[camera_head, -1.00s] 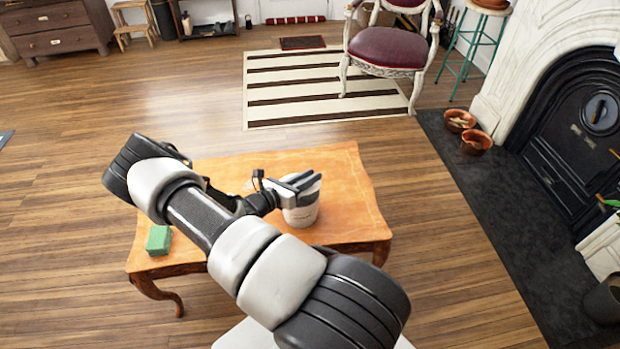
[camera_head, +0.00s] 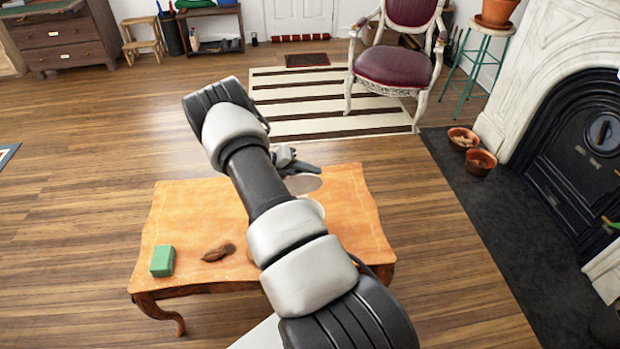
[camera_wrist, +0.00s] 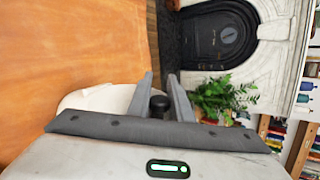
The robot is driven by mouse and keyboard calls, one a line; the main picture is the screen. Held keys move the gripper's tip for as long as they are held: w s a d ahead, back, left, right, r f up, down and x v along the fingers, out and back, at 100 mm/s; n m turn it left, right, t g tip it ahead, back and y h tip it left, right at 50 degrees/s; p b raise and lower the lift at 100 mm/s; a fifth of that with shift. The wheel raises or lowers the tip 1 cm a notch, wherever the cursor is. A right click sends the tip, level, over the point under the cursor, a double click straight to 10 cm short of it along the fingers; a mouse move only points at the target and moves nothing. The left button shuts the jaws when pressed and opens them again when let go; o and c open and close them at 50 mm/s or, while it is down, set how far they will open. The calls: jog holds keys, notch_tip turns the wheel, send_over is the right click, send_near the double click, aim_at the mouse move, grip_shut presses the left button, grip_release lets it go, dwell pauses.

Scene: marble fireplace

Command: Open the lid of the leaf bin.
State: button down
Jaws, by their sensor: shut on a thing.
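The leaf bin (camera_head: 315,208) stands on the orange wooden table (camera_head: 365,215). My arm hides most of it, and only part of its pale rim shows in the head view. The round, pale grey lid (camera_head: 304,184) appears behind and above the bin, tilted up. My gripper (camera_head: 299,168) is at the far side of the lid. In the wrist view, the black knob (camera_wrist: 159,106) sits between the two fingers of my gripper (camera_wrist: 160,76), with the whitish lid (camera_wrist: 95,98) beside it. My gripper is shut on the knob.
A green block (camera_head: 162,261) and a brown leaf-like clump (camera_head: 219,252) lie on the table's front left. A chair (camera_head: 395,67) stands on the striped rug (camera_head: 300,105) behind. The black fireplace (camera_head: 590,140) is at the right. Floor left of the table is clear.

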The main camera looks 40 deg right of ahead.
jog(key=shift+w+d+f+n+g+y+b, duration=0.2)
jog(key=shift+w+d+g+b, duration=0.1)
jog(key=shift+w+b, duration=0.25)
jog(key=shift+w+d+f+n+g+y+b, duration=0.1)
jog(key=shift+w+d+n+g+b, duration=0.1)
jog(key=shift+w+d+b, duration=0.25)
jog(key=shift+a, duration=0.2)
dwell(0.4)
jog(key=c, duration=1.6)
grip_release()
jog(key=shift+w, duration=0.1)
jog(key=shift+r, duration=0.1)
jog(key=p+v, duration=0.2)
jog(key=v, duration=1.5)
jog(key=shift+a, duration=0.2)
